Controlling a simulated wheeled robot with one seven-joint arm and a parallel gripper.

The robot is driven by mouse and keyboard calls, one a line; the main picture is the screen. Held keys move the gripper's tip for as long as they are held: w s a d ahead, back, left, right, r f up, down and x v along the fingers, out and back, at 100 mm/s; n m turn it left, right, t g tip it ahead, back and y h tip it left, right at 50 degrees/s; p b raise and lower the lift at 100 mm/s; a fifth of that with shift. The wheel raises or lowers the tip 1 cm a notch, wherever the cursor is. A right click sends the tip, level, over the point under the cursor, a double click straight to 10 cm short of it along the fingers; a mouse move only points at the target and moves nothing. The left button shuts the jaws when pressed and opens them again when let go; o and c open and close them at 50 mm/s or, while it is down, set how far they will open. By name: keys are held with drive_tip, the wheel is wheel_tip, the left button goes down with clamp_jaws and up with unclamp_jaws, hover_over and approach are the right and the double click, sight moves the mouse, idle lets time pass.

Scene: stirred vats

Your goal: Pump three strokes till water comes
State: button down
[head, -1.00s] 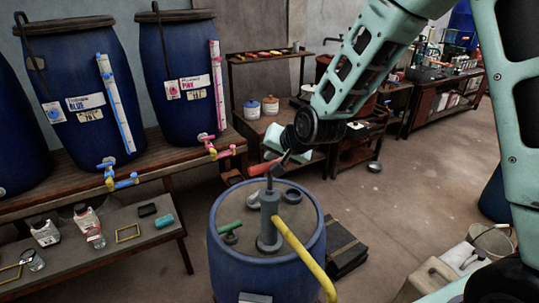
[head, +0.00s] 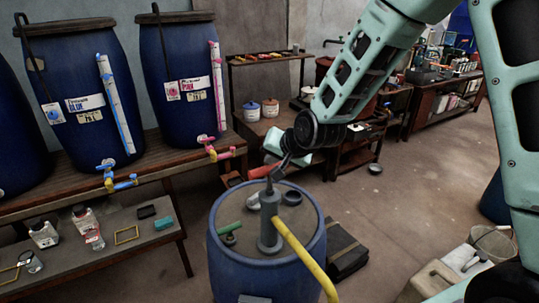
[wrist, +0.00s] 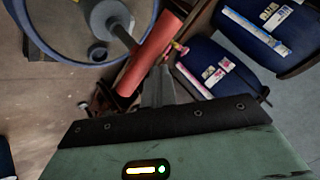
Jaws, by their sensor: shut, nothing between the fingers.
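The pump (head: 269,222) stands upright on the blue drum (head: 255,275), with a grey body and a yellow spout pipe (head: 305,258) slanting down to the right. Its red handle (head: 262,171) sticks out to the left at the top. My gripper (head: 285,163) is just above and right of the handle. In the wrist view my gripper (wrist: 160,76) is shut and empty, its fingertips close beside the red handle (wrist: 150,52); I cannot tell if they touch. The grey pump rod (wrist: 122,35) meets the handle there. The spout's outlet is out of view.
A green piece (head: 230,227) and a dark ring (head: 291,198) lie on the drum lid. Large blue vats (head: 183,60) with taps stand on a bench at the left. A low table (head: 150,255) holds bottles. A dark case (head: 345,245) lies right of the drum.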

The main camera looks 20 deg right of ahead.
drive_tip(key=shift+s+f+b, duration=0.1)
drive_tip(key=shift+f+b, duration=1.7)
drive_tip(key=shift+f, duration=0.45)
idle(1.3)
drive_tip(key=shift+r, duration=0.15)
drive_tip(key=shift+r+p, duration=2.8)
drive_tip(key=shift+r, duration=1.15)
wheel_tip(320, 180, up, 6)
drive_tip(key=p, duration=0.4)
